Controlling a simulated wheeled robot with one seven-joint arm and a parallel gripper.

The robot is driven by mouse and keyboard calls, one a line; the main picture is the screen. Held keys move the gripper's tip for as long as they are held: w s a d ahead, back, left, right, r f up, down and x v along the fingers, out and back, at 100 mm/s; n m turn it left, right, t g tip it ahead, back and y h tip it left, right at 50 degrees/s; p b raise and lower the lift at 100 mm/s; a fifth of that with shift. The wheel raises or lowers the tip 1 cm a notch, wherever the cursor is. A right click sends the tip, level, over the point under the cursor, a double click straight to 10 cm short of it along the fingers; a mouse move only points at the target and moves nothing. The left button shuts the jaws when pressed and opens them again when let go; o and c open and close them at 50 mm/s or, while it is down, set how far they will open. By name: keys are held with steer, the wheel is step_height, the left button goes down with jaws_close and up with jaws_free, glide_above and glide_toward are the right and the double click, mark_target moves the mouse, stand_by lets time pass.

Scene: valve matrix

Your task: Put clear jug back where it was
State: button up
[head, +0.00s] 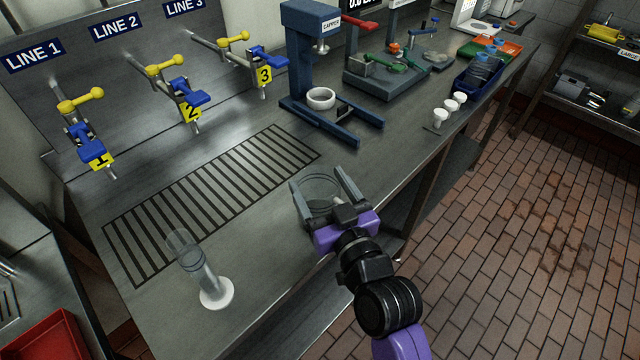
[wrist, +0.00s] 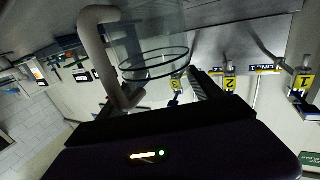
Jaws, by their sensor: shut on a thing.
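The clear jug (head: 321,187) is see-through and sits between the two fingers of my gripper (head: 324,190), which is shut on it. My gripper is over the front edge of the steel bench, right of the slatted drain grate (head: 212,205). I cannot tell whether the jug touches the bench.
A clear measuring cylinder (head: 203,280) with a white base stands at the front left. Three yellow-handled valves (head: 88,125) line the back. A blue capper press (head: 310,60) holding a white ring stands behind my gripper. White cups (head: 440,116) stand along the right edge. The grate is bare.

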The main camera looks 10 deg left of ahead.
steer(key=shift+f, duration=0.1)
steer(key=o, duration=2.1)
steer(key=shift+c, duration=0.2)
steer(key=b+v, duration=0.3)
steer(key=v, duration=0.9)
